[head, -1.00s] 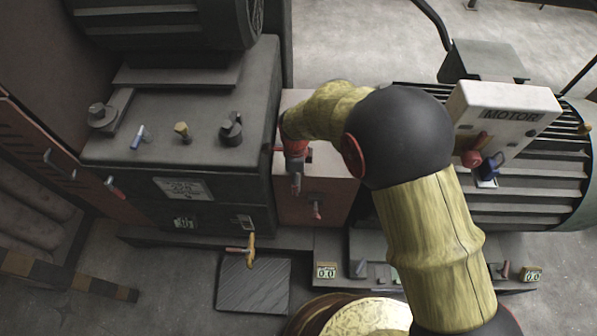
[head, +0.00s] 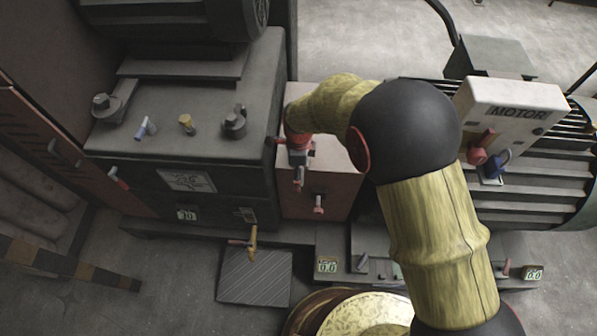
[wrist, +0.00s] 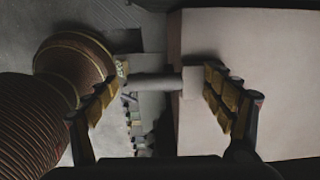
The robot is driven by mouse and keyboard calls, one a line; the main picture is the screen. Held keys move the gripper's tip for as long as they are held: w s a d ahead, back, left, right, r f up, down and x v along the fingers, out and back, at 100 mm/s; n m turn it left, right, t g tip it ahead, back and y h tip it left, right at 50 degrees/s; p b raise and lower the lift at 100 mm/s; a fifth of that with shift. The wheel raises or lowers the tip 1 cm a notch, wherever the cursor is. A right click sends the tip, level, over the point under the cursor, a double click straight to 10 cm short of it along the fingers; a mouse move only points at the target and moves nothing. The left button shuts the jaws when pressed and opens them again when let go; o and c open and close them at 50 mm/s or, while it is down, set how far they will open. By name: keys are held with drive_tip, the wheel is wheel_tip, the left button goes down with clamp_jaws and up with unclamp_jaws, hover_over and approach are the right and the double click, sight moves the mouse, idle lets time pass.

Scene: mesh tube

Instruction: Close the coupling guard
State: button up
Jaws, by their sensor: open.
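The coupling guard (head: 340,185) is a pinkish box between the dark gear housing and the motor. A short pink peg handle (head: 318,203) sticks out of its front face. My gripper (head: 298,178) hangs at the guard's front, just left of and above that handle in the head view. In the wrist view my gripper (wrist: 165,75) is open. The guard's pale face (wrist: 250,70) fills the right side, and the grey-looking handle (wrist: 155,82) shows across the gap between the fingers. I cannot tell whether a finger touches it. My arm hides the guard's right side.
The dark gear housing (head: 180,125) with small pegs and knobs stands left. The motor (head: 545,165) with its white MOTOR box (head: 512,108) and a blue padlock (head: 493,167) stands right. A yellow valve handle (head: 253,242) is lower left of the guard.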

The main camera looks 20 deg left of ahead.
wheel_tip(320, 180, up, 11)
drive_tip(key=shift+r, duration=0.2)
idle(0.3)
idle(0.3)
drive_tip(key=s+d+r+n+t, duration=0.2)
drive_tip(key=s+d+r+n, duration=0.2)
drive_tip(key=d+r, duration=0.3)
drive_tip(key=s+d+r+n+t+p, duration=0.1)
drive_tip(key=s+d+r+n, duration=0.4)
drive_tip(key=d, duration=1.3)
drive_tip(key=s+d+r+n+t, duration=0.2)
drive_tip(key=s+d+r+n, duration=0.3)
drive_tip(key=d+r, duration=0.6)
drive_tip(key=shift+s+d+r+t, duration=0.2)
drive_tip(key=shift+d+r+t, duration=0.1)
drive_tip(key=shift+d, duration=0.55)
